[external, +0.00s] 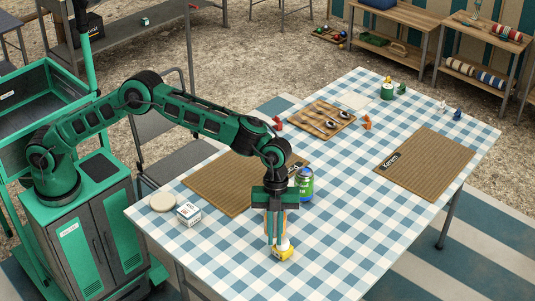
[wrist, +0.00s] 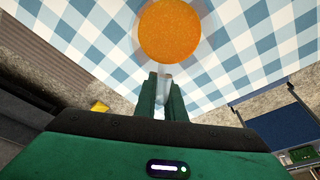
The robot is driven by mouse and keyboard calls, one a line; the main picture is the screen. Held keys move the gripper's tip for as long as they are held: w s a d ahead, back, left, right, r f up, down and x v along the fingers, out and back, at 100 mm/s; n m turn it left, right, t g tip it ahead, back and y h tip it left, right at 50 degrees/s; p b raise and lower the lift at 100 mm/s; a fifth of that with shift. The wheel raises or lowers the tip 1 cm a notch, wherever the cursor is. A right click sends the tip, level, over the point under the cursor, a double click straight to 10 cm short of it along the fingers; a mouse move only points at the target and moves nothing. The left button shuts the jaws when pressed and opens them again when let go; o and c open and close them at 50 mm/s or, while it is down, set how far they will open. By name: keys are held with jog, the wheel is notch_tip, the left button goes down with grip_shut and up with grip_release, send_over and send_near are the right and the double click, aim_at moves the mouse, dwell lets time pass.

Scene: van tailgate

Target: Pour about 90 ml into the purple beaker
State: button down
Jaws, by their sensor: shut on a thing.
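My gripper (wrist: 163,98) points down over the near part of the checked table and is shut on a pale, narrow part of a clear vessel, seemingly its handle. Orange contents (wrist: 169,30) show as a round disc in the wrist view, just beyond the fingertips. In the external view my gripper (external: 274,240) largely hides the vessel; a pale orange strip shows beside the fingers. I cannot make out the purple beaker in either view; it may be hidden behind my gripper.
A yellow and white item (external: 284,254) is close by the fingertips. A green and blue can (external: 304,186) stands behind my gripper. A small white box (external: 188,213) and a round pale disc (external: 163,201) are at left. A brown mat (external: 425,163) lies right; the near right cloth is clear.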

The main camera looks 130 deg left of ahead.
aim_at(275, 214)
jog(key=shift+s+a+r+t+h, duration=0.15)
jog(key=shift+s+a+t+h, duration=0.1)
jog(key=shift+a+t+h, duration=0.2)
jog(key=shift+s+a+r+t+h, duration=0.15)
jog(key=shift+s+r+t+h, duration=0.1)
jog(key=shift+r, duration=0.1)
jog(key=shift+s+a+r+t+h, duration=0.1)
jog(key=shift+r+h, duration=0.1)
jog(key=shift+r, duration=0.15)
jog(key=shift+s+a+t+h, duration=0.4)
jog(key=shift+h, duration=0.1)
jog(key=shift+s+a+f, duration=0.1)
jog(key=shift+a+f, duration=0.1)
jog(key=shift+f, duration=0.05)
jog(key=shift+s+a+r+t+h, duration=0.1)
jog(key=shift+s+a+t+h, duration=0.05)
jog(key=shift+t+h, duration=0.25)
jog(key=shift+s+a+r+t+h, duration=0.15)
jog(key=shift+r+t+h, duration=0.15)
jog(key=shift+r, duration=0.15)
jog(key=shift+s+a+r+t+h, duration=0.1)
jog(key=shift+r+t+h, duration=0.15)
jog(key=shift+r, duration=0.2)
jog(key=shift+s+a+r+t+h, duration=0.1)
jog(key=shift+s+a+t+h, duration=0.1)
jog(key=shift+t+h, duration=0.4)
